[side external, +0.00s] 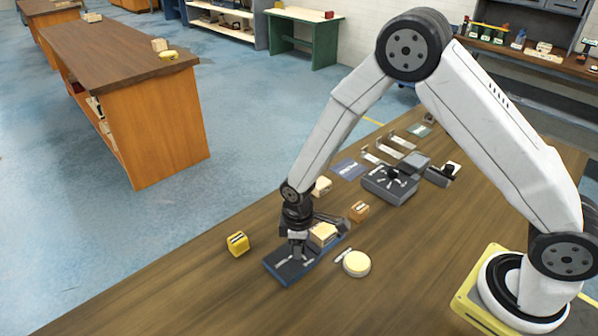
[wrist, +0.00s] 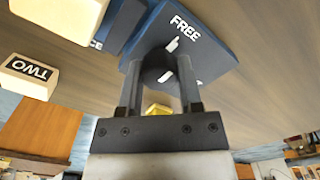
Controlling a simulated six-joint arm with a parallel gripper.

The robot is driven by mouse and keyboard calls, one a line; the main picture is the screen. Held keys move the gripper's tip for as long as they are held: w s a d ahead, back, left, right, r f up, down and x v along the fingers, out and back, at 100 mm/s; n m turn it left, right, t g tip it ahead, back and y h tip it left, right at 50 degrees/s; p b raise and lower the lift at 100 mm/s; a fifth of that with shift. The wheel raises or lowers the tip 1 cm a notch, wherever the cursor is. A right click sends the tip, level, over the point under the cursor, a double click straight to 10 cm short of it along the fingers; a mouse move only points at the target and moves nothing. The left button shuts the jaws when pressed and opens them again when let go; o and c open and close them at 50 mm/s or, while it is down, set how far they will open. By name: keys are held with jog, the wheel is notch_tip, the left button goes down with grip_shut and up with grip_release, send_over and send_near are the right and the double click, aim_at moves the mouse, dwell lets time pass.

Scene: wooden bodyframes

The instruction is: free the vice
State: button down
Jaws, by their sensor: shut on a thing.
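The vice is a blue base (side external: 283,276) near the front of the bench, and its blue plate (wrist: 205,50) carries the word FREE and white marks in the wrist view. A pale wooden block (side external: 322,233) sits at the far end of the vice. My gripper (side external: 297,252) points down over the near end of the base. In the wrist view my gripper (wrist: 158,75) has its two fingers on either side of a dark round knob (wrist: 157,66) on the plate, shut on it. The fingers partly hide the knob and the marks.
A yellow block (side external: 238,243) stands left of the vice, and a round cream disc (side external: 356,264) lies to its right. A small wooden block (side external: 358,211) and a grey device (side external: 390,186) stand farther back. The front bench is clear.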

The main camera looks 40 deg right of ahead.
dwell(0.3)
jog(key=shift+c, duration=1.3)
grip_release()
jog(key=shift+r, duration=0.15)
jog(key=shift+r, duration=3.8)
